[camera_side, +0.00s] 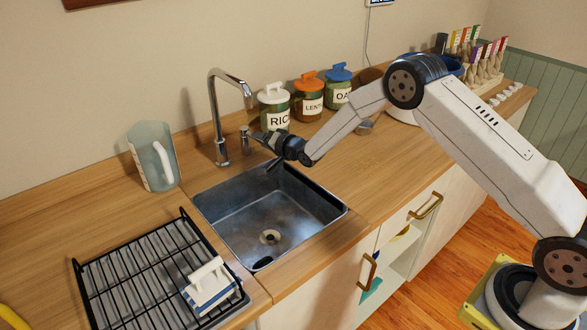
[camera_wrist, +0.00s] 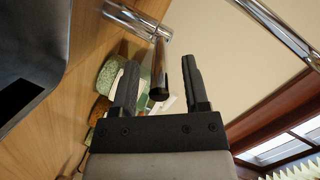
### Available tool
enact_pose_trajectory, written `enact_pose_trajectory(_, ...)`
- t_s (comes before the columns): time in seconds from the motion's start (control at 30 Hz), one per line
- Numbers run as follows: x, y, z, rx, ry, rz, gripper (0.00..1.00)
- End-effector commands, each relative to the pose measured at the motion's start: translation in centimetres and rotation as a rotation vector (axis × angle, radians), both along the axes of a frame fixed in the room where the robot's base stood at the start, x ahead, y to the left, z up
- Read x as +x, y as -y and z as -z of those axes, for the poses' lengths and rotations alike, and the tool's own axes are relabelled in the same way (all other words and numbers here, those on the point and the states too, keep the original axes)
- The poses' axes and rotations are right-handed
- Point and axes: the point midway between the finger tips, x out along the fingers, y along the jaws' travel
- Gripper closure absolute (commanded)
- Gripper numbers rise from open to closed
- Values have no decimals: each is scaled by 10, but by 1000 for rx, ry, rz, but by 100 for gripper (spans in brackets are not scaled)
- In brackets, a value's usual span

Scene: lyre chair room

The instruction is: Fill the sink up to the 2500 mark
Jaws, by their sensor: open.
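The metal sink (camera_side: 225,210) is set in the wooden counter. Its drain shows on the bottom, and I see no water in it. I cannot make out a 2500 mark. A chrome tap (camera_side: 215,110) with a tall curved spout stands behind the sink; the spout also shows in the wrist view (camera_wrist: 275,30). A small tap handle (camera_side: 244,135) stands to the right of the spout's base. My gripper (camera_side: 262,141) is open beside this handle. In the wrist view, the handle's dark-tipped lever (camera_wrist: 159,80) lies between the two open fingers (camera_wrist: 160,85), apart from both.
A clear jug (camera_side: 140,155) with a white handle stands left of the tap. A black dish rack (camera_side: 130,275) holds a blue-and-white item at front left. Labelled jars, rice (camera_side: 275,113), lentils (camera_side: 309,104) and oats (camera_side: 339,93), stand behind my gripper.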

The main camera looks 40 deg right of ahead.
Motion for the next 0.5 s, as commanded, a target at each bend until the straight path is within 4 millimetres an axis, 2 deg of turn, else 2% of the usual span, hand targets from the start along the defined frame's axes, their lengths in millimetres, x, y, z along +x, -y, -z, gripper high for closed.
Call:
enact_pose_trajectory(0.2,8,-1,2,0,0,0,42)
enact_pose_trajectory(0.5,9,-1,2,1,-1,1,42)
